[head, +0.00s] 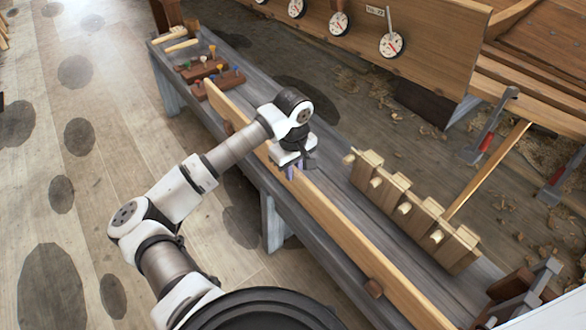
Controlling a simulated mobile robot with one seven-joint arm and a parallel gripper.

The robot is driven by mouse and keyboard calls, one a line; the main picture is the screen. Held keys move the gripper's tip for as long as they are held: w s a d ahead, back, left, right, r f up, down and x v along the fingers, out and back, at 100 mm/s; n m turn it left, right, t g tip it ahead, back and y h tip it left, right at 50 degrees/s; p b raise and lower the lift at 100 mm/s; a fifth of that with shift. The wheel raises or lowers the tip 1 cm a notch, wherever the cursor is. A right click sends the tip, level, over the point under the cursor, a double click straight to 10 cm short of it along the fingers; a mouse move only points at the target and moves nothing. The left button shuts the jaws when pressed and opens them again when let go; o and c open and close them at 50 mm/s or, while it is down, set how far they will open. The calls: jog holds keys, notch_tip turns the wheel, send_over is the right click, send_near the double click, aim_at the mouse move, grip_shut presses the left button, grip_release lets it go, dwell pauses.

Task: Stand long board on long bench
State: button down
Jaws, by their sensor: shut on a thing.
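The long board (338,224) is a narrow, light orange-brown plank. It stands on edge along the near side of the grey long bench (335,190), running from the upper left to the lower right, where the picture's bottom edge cuts it off. My gripper (291,172) points down over the board's middle and is shut on its upper edge. The fingertips are small and partly hidden by the gripper body. Whether the board's lower edge touches the bench top is hard to tell.
A wooden rack with several pegs (410,208) stands on the bench right of the board. Brown blocks with coloured pegs (205,70) sit at the bench's far end. A metal clamp (526,290) is at lower right. A planked hull with dials (360,30) rises behind.

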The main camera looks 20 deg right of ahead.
jog(key=shift+f+b, duration=0.2)
jog(key=shift+b, duration=0.2)
dwell(0.6)
jog(key=c, duration=1.3)
grip_release()
notch_tip(320, 180, up, 14)
jog(key=shift+f, duration=0.1)
